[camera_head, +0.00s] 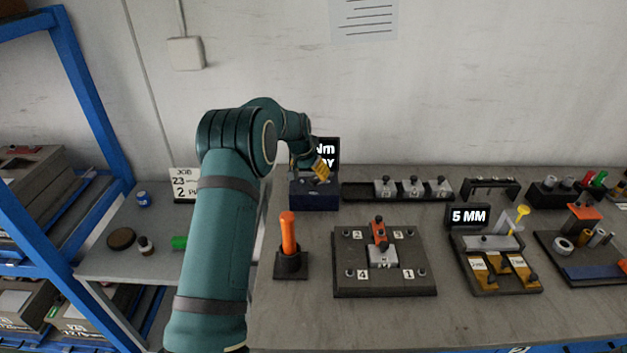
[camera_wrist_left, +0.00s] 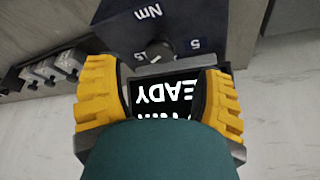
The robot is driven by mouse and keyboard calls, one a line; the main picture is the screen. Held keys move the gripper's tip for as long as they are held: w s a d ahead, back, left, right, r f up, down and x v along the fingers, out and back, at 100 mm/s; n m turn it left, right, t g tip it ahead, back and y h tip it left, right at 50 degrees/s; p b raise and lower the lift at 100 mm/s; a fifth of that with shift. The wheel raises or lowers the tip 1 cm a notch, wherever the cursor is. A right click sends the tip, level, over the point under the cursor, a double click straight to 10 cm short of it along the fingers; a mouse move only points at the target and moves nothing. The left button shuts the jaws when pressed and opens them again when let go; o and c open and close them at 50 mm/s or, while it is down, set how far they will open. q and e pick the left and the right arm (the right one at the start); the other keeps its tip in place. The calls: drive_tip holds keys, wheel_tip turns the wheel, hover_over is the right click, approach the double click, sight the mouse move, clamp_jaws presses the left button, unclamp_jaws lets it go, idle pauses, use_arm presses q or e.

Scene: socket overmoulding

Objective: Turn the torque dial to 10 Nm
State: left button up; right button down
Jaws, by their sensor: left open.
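The torque dial (camera_wrist_left: 158,50) is a small dark round knob on the dark blue face of the torque unit (camera_wrist_left: 210,25), with "Nm" and "5" printed by it and a partly hidden "15". In the head view the torque unit (camera_head: 316,197) stands at the back of the bench. Its black display (camera_head: 329,147) is partly covered; it shows "Nm" and part of "READY". My left gripper (camera_head: 318,171) is over the unit. In the left wrist view my left gripper (camera_wrist_left: 158,78) is open, its yellow pads wide apart, the knob beyond the gap. My right gripper is out of view.
An orange-handled tool (camera_head: 288,232) stands in a black holder in front of the unit. A black numbered plate (camera_head: 345,281) lies to its right. A black tray (camera_head: 358,192) with metal blocks sits right of the unit. The wall is close behind.

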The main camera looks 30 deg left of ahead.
sight(314, 179)
use_arm(q)
drive_tip(key=shift+x, duration=2.3)
drive_tip(key=shift+r, duration=0.1)
clamp_jaws()
